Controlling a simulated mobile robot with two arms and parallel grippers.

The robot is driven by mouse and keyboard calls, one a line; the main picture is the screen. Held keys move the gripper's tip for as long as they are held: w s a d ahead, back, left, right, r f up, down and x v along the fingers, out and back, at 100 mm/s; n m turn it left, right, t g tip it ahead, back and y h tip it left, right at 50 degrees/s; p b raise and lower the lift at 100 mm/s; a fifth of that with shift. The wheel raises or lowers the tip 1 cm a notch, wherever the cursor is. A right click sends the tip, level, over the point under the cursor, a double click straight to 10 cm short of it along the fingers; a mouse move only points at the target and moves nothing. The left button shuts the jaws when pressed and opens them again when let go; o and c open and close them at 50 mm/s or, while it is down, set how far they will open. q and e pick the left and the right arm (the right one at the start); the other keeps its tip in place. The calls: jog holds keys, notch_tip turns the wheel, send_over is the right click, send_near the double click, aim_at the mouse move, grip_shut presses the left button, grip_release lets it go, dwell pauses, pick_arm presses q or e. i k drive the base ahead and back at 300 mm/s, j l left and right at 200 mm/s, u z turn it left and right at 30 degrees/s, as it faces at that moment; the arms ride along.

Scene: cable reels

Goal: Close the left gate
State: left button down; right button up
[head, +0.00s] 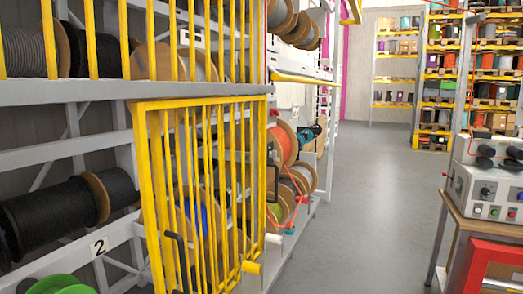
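A yellow barred gate (167,190) stands at the lower level of the cable rack, left of the middle in the head view. It looks swung out from the rack at an angle, with the bay to its left uncovered. A black bent bar, perhaps a handle, shows low on its near side. I cannot tell for certain which edge is hinged. More yellow bars (91,40) run along the upper level, in front of the upper reels. Neither of my grippers is in view.
A black cable reel (62,212) lies in the uncovered bay by a "2" label (99,247). A control box (487,190) stands on a table at the right. The grey floor (365,200) between is clear. Stocked shelves (470,80) stand behind.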

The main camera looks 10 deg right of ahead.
aim_at(138, 109)
jog(key=i+l+u, duration=0.1)
jog(key=i+l, duration=0.2)
jog(key=i+l+u, duration=0.1)
jog(key=i+l, duration=0.2)
jog(key=l, duration=0.15)
jog(key=i+l+u, duration=0.1)
jog(key=i+l, duration=0.15)
jog(key=l, duration=0.15)
jog(key=i+l, duration=0.25)
jog(key=l, duration=0.2)
jog(key=i+l+u, duration=0.15)
jog(key=i+l, duration=0.15)
jog(key=l, duration=0.15)
